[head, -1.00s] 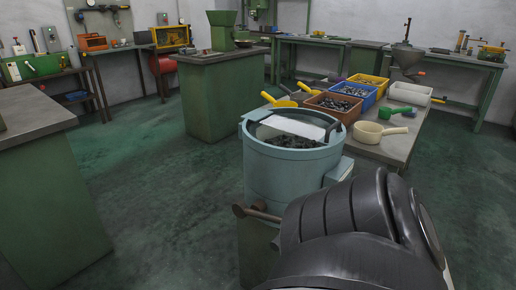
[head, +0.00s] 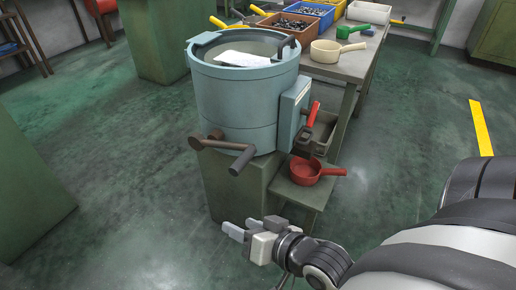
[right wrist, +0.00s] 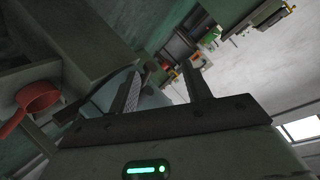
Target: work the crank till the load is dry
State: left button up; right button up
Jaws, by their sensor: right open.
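A round blue-grey tub machine (head: 235,105) stands on a green pedestal in the head view. Its crank (head: 220,146) sticks out low on the front, with a brown bar and a dark grey grip end. The tub's inside shows only in part behind a white sheet-like piece (head: 243,60); I see no load in it now. My right gripper (head: 238,230) is open and empty, below the crank and in front of the pedestal, apart from both. Its two spread fingers show in the right wrist view (right wrist: 163,88). My left gripper is not in view.
A red-handled lever (head: 313,115) is on the tub's right side box. A red pan (head: 306,171) sits on a low shelf at the right. A bench with part bins (head: 295,25) and a cream scoop (head: 327,50) stands behind. The floor left of the pedestal is clear.

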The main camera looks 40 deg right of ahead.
jog(key=w+d+f+m+t+h+b, duration=0.1)
jog(key=d+m+t+b, duration=0.1)
jog(key=d+m+b, duration=0.35)
jog(key=m+t+h+b, duration=0.2)
jog(key=m, duration=0.5)
send_near(239, 159)
jog(key=w+b, duration=0.1)
jog(key=w, duration=0.2)
jog(key=w+f+b, duration=0.1)
jog(key=w, duration=0.3)
jog(key=w+d+f+b, duration=0.1)
jog(key=w, duration=0.3)
jog(key=shift+f, duration=0.25)
jog(key=shift+w, duration=0.3)
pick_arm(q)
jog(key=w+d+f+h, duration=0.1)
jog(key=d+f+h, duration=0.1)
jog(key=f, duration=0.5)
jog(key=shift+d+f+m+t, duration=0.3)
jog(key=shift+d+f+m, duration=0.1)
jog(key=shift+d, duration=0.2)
pick_arm(e)
grip_shut()
